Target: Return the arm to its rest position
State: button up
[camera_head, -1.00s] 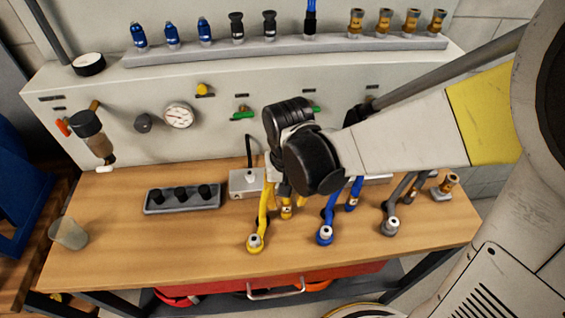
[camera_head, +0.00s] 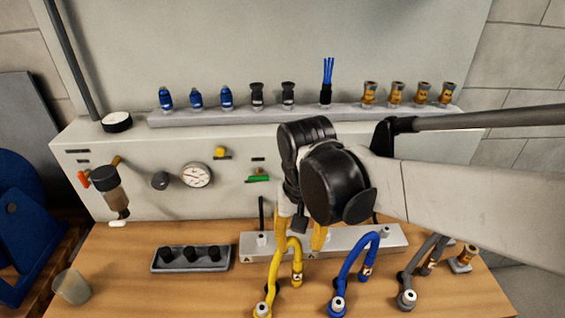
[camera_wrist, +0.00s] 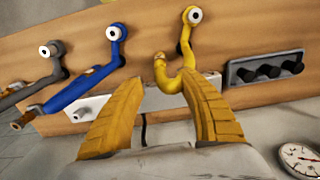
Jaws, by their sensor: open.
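My gripper (camera_head: 300,232) hangs above the workbench in the head view, partly hidden by my black wrist joints. Its two ridged yellow fingers show in the wrist view (camera_wrist: 165,82), spread apart with nothing held between them. The yellow hose (camera_head: 290,250) stands on the bench near the fingers, and it also shows just beyond the fingertips in the wrist view (camera_wrist: 208,95). I cannot tell the exact gap between hose and fingers. My arm reaches in from the right.
A blue hose (camera_head: 352,262) and a grey hose (camera_head: 420,265) stand to the right. A grey block (camera_head: 385,238) lies behind them. A dark tray (camera_head: 190,266) holds black plugs at left, near a cup (camera_head: 71,287). A rail (camera_head: 300,115) of fittings and a gauge (camera_head: 196,174) are behind.

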jog(key=s+d+r+t, duration=0.2)
jog(key=d+t, duration=0.1)
jog(key=d, duration=0.2)
jog(key=s+d+r+t, duration=0.1)
jog(key=d+r+t, duration=0.1)
jog(key=d+t, duration=0.2)
jog(key=shift+s+d, duration=0.4)
jog(key=shift+d, duration=0.85)
